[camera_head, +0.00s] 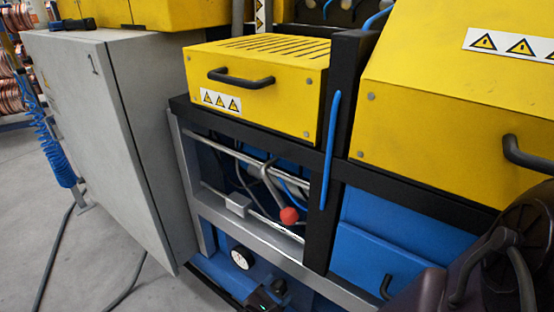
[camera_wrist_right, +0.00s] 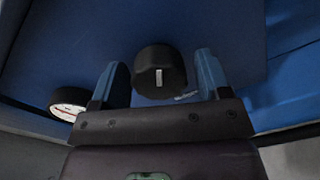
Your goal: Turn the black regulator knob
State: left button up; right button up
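The black regulator knob (camera_wrist_right: 160,75) is round with a white line on its face, which stands upright in the right wrist view. It sticks out from a blue panel. My right gripper (camera_wrist_right: 159,64) is open, with one blue finger to each side of the knob and a gap on both sides. I cannot tell whether the fingertips reach past its face. In the head view the knob (camera_head: 279,286) is small and dark at the bottom, with the dark right gripper (camera_head: 263,300) just in front of it. My left gripper is not in view.
A white round gauge (camera_head: 242,258) sits left of the knob and also shows in the right wrist view (camera_wrist_right: 68,103). Above are a grey frame rail (camera_head: 250,232) and a red ball lever (camera_head: 289,215). A grey cabinet (camera_head: 95,130) stands left, with open floor beyond.

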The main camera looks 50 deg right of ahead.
jog(key=shift+o, duration=0.2)
jog(key=shift+a, duration=0.1)
jog(key=a, duration=1)
jog(key=shift+s+a, duration=0.3)
jog(key=shift+r, duration=0.15)
